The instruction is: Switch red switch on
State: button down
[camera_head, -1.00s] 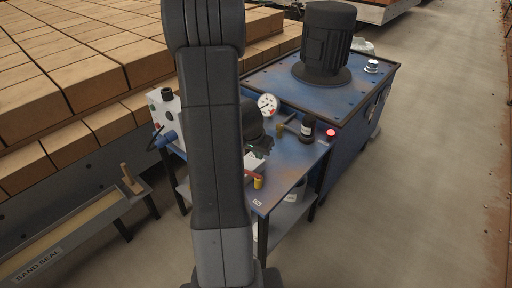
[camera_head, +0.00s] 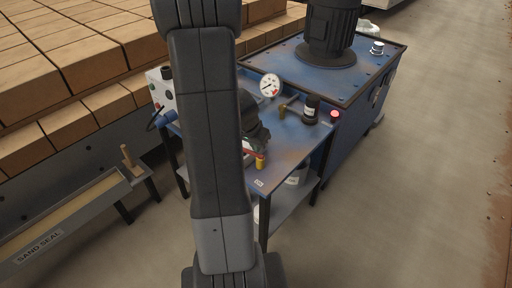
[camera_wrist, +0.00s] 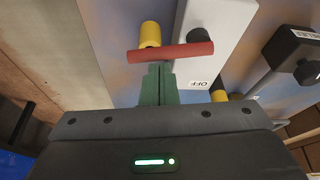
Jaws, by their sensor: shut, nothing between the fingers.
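The red switch (camera_wrist: 172,52) is a red bar lying across the wrist view, with a yellow cylinder (camera_wrist: 150,34) at its left end and a pale grey box (camera_wrist: 215,25) behind it. A label reading OFF (camera_wrist: 199,84) is on the box, below the bar. My gripper (camera_wrist: 158,72) is shut and empty. Its green fingertips are right at the bar's lower edge, left of its middle; I cannot tell whether they touch. In the head view the red switch (camera_head: 254,153) shows small beside my dark gripper (camera_head: 256,137), partly hidden by my arm.
A large motor (camera_head: 332,30) stands behind. The floor (camera_head: 410,190) at right is clear.

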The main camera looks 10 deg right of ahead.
jog(key=shift+s+a+f+m+b, duration=0.3)
jog(key=shift+f+b, duration=0.15)
jog(key=shift+b, duration=0.55)
jog(key=shift+s+a+b, duration=0.1)
jog(key=shift+s+b, duration=0.05)
jog(key=shift+b, duration=0.35)
jog(key=shift+s+r, duration=0.1)
jog(key=shift+s, duration=0.05)
jog(key=shift+w, duration=0.7)
notch_tip(320, 180, up, 12)
jog(key=p, duration=0.3)
send_over(253, 152)
jog(key=shift+f, duration=0.2)
